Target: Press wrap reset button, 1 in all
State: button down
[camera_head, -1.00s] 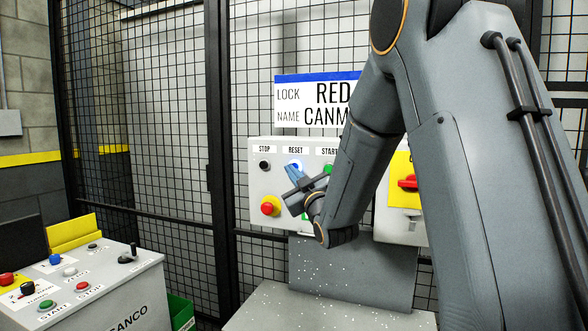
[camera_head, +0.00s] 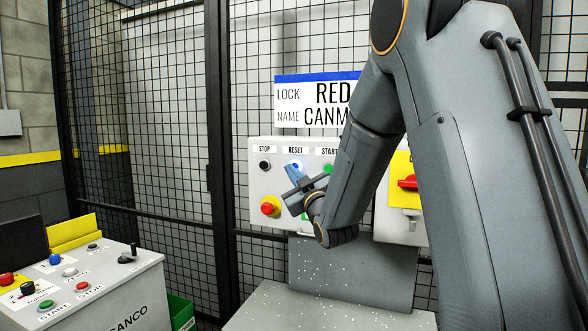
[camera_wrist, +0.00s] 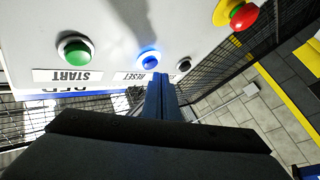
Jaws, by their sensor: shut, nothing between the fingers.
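The blue reset button (camera_head: 295,164) sits under the RESET label on the grey control panel (camera_head: 258,199), between the STOP and START buttons. It also shows in the wrist view (camera_wrist: 150,58), glowing blue. My gripper (camera_head: 291,170) is shut with nothing between its blue fingers. In the wrist view the fingertips (camera_wrist: 156,76) are just beside the blue button and cover part of the RESET label. I cannot tell whether they touch the button.
On the same panel are a black stop button (camera_head: 264,165), a green start button (camera_wrist: 75,50) and a red emergency knob (camera_head: 270,206). A red switch on yellow (camera_head: 408,183) is to the right. Wire mesh fencing (camera_head: 165,130) stands behind. A console (camera_head: 110,290) stands at lower left.

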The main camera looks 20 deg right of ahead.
jog(key=shift+w, duration=0.1)
jog(key=shift+w+d+b, duration=0.25)
jog(key=shift+b, duration=0.1)
jog(key=shift+w+d, duration=0.25)
jog(key=shift+w, duration=0.15)
dwell(1.0)
jog(key=shift+s+a, duration=0.1)
jog(key=shift+s+a+b, duration=0.35)
jog(key=shift+s+a, duration=0.1)
jog(key=shift+s, duration=0.2)
dwell(0.3)
jog(key=shift+s+a, duration=0.75)
jog(key=shift+s, duration=0.25)
jog(key=shift+s+a, duration=0.7)
jog(key=shift+s, duration=0.3)
